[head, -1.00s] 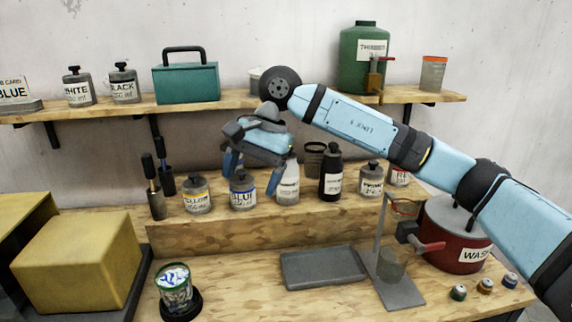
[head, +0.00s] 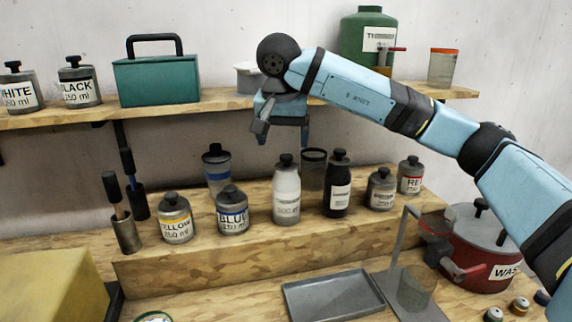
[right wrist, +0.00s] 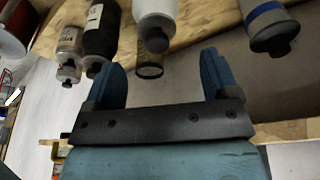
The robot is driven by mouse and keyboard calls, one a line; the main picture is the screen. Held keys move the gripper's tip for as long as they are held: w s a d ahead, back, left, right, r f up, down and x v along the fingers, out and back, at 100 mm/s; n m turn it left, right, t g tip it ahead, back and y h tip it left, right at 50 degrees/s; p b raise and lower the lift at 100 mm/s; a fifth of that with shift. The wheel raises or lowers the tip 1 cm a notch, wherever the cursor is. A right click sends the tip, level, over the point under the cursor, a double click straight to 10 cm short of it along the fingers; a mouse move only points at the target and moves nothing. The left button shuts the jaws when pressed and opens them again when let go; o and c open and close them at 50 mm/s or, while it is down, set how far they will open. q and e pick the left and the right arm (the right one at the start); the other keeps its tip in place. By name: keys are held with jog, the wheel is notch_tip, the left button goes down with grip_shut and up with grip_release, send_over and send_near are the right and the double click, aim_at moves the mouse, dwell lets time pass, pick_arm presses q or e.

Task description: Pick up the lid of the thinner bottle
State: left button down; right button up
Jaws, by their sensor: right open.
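A white bottle (head: 286,194) with a black lid (head: 286,160) stands upright on the raised wooden step; its label is too small to read. A green container (head: 365,47) on the upper shelf has a label that starts with "T". My right gripper (head: 284,139) is open and empty, pointing down just above the white bottle's lid in the head view. In the right wrist view the white bottle (right wrist: 155,12) and its lid (right wrist: 157,42) show beyond the open fingers (right wrist: 161,62). My left gripper is not in view.
A black bottle (head: 338,188) and a dark cup (head: 313,170) stand close to the right of the white bottle. A blue-banded bottle (head: 216,170) and blue jar (head: 232,212) stand left. The shelf (head: 200,112) edge is behind the gripper. A grey tray (head: 333,298) lies in front.

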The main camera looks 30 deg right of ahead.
aim_at(286, 155)
jog(key=shift+f, duration=0.45)
jog(key=x, duration=0.5)
jog(key=shift+d, duration=0.25)
jog(key=c, duration=1)
jog(key=shift+c, duration=0.2)
jog(key=shift+r, duration=0.1)
